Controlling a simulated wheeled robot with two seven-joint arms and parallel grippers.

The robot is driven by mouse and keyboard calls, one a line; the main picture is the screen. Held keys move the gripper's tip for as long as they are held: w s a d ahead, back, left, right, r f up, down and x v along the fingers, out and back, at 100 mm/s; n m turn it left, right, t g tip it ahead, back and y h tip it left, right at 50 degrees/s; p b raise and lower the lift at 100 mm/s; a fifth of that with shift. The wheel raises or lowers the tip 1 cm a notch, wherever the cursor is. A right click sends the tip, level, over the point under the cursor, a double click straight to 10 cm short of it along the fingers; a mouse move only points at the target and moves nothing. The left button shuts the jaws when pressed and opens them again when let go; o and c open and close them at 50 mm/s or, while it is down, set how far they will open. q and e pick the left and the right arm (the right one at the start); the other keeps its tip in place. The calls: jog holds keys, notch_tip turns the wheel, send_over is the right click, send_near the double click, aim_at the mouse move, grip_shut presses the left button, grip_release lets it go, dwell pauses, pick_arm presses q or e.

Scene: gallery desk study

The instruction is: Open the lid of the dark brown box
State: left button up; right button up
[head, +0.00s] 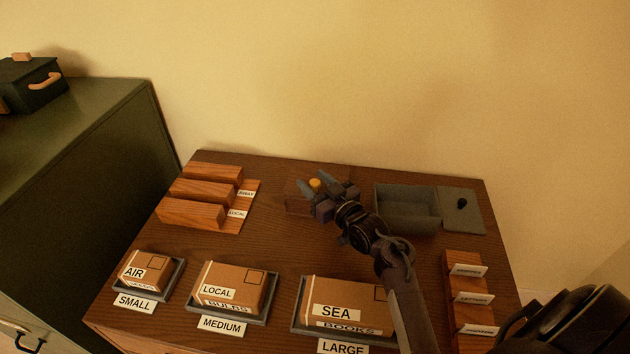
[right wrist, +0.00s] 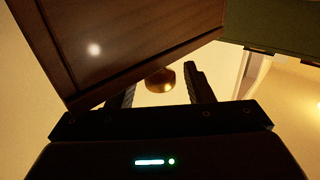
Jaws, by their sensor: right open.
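The dark brown box (head: 294,202) sits at the back middle of the desk, largely hidden behind my right gripper. A brass-yellow knob (head: 316,185) shows at it. My right gripper (head: 317,182) is open, its fingertips on either side of the knob. In the right wrist view, a dark brown framed panel (right wrist: 130,40) fills the upper left, and the rounded knob (right wrist: 160,80) shows between the two fingers (right wrist: 162,85). I cannot tell whether the fingers touch the knob, or whether the lid is raised. My left gripper is out of view.
A grey open box (head: 407,210) with its knobbed lid (head: 462,208) beside it stands right of the brown box. Wooden label racks stand at left (head: 205,198) and right (head: 462,300). Labelled cartons (head: 235,288) sit in trays along the front. A green cabinet (head: 80,180) stands left.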

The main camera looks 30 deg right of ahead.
grip_shut()
dwell(0.3)
jog(key=shift+w+r, duration=0.1)
jog(key=shift+r, duration=0.05)
